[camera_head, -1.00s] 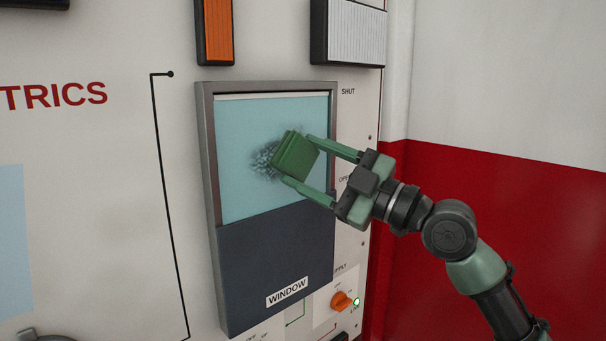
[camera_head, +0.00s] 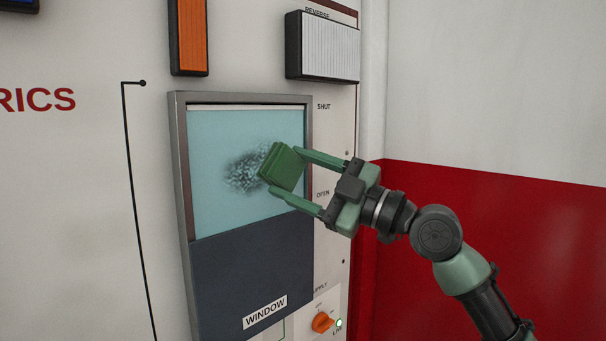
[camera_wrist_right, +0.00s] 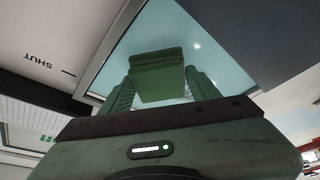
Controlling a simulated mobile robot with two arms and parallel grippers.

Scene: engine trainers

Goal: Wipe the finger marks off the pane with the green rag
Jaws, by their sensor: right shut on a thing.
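The pane (camera_head: 222,128) is a pale blue window in a grey frame on the upright panel, and it also shows in the wrist view (camera_wrist_right: 213,54). A grey cloudy smudge of finger marks (camera_head: 243,173) lies on its middle, partly covered by the rag. The green rag (camera_head: 283,167) is a folded pad; in the wrist view the rag (camera_wrist_right: 157,75) sits between the fingers in front of the pane. My right gripper (camera_head: 300,182) is shut on it from the right. I cannot tell whether the rag touches the glass. My left gripper is out of view.
A dark lower panel labelled WINDOW (camera_head: 252,280) is below the pane. An orange switch (camera_head: 322,321) with a green light is at lower right. An orange lamp block (camera_head: 188,38) and a white lamp block (camera_head: 325,46) are above. A red and white wall is on the right.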

